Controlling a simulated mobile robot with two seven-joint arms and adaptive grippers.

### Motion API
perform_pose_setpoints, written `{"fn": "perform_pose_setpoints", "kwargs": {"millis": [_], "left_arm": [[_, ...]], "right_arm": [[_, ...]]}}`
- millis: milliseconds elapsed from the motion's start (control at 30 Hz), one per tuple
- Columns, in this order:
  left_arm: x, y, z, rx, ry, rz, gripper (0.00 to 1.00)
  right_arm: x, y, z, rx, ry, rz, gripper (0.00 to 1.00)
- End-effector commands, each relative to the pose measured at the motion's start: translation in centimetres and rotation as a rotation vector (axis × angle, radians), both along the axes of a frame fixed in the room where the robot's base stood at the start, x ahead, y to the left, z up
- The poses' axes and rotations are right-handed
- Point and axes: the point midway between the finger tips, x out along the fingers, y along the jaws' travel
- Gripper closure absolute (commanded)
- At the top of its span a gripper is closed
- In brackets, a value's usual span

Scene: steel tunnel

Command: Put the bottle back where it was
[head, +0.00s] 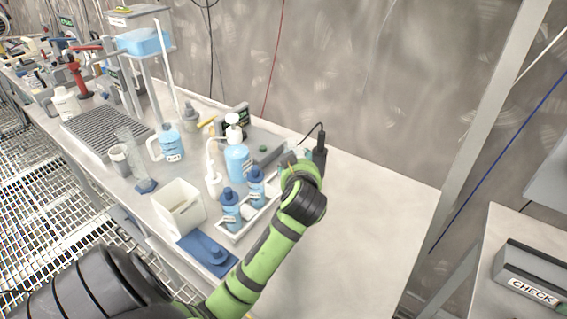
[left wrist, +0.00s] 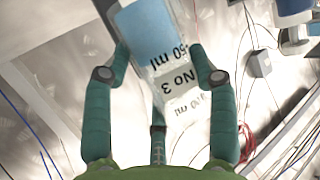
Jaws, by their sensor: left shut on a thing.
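My left gripper (left wrist: 160,58) is shut on a clear bottle (left wrist: 172,75) with blue liquid and a label reading "No 3" and "50 ml". In the head view the green left arm reaches over the bench and its wrist covers most of the gripper and the held bottle. A white tray (head: 233,238) stands left of the arm. Two blue-capped bottles (head: 231,212) (head: 256,187) stand in it. The tray's far right end is partly hidden by the arm. My right gripper is not in view.
A grey device (head: 262,146) and a black upright thing (head: 319,151) stand behind. The bench (head: 375,220) is clear to the right.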

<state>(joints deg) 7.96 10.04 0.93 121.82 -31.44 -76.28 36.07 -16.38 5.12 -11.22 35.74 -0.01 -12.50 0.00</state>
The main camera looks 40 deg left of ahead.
Motion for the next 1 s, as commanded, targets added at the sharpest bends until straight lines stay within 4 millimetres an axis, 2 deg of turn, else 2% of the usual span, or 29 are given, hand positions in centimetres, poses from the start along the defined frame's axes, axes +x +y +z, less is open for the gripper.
{"fn": "perform_pose_setpoints", "kwargs": {"millis": [33,100,200,300,500,800,1000], "left_arm": [[1.1,2.0,0.3,-0.008,-0.006,0.094,0.82],[1.9,4.6,0.9,-0.007,-0.004,0.218,0.82],[2.7,7.2,1.3,-0.004,-0.002,0.370,0.82],[3.3,8.4,1.4,-0.001,-0.001,0.476,0.82],[3.8,8.9,1.2,0.006,-0.001,0.564,0.81],[3.8,8.9,-3.7,0.009,0.000,0.568,0.81],[3.8,8.9,-5.8,0.009,0.000,0.568,0.81]], "right_arm": [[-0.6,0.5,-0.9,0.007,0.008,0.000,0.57],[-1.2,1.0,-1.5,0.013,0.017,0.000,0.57],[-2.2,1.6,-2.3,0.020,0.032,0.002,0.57],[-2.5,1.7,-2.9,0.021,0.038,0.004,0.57],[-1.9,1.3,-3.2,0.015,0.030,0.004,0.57],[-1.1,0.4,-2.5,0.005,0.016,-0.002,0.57],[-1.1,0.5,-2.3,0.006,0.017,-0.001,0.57]]}}
